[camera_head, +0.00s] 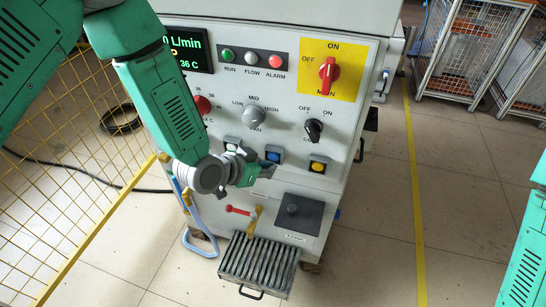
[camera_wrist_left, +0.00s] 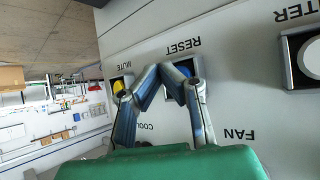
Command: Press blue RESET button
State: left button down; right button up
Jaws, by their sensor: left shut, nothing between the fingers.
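The blue RESET button (camera_head: 273,155) sits in a dark square frame on the front panel of the grey machine, between two other buttons. In the left wrist view the blue button (camera_wrist_left: 185,73) shows beside the RESET label, partly hidden behind the fingers. My left gripper (camera_head: 265,170) is shut and empty, with its fingertips close in front of and just below the blue button. In the left wrist view the fingertips (camera_wrist_left: 167,76) overlap the button's frame. I cannot tell whether they touch it. My right gripper is out of view.
A yellow button (camera_head: 318,166) is to the right, and a white button (camera_head: 231,143) is partly covered by my left arm. Knobs and a red MAIN switch (camera_head: 328,70) are above. A grey box (camera_head: 298,213) and a ribbed tray (camera_head: 259,264) stick out below. Yellow mesh fencing (camera_head: 60,190) stands left.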

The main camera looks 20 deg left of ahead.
pick_arm(q)
jog(key=shift+d, duration=0.15)
jog(key=shift+w, duration=0.1)
jog(key=shift+w+a, duration=0.3)
jog(key=shift+a, duration=0.1)
jog(key=shift+d, duration=0.15)
jog(key=shift+w+r, duration=0.1)
jog(key=shift+w, duration=0.45)
dwell(0.6)
jog(key=shift+s+d+p, duration=0.1)
jog(key=shift+s+p, duration=0.25)
jog(key=shift+s, duration=0.55)
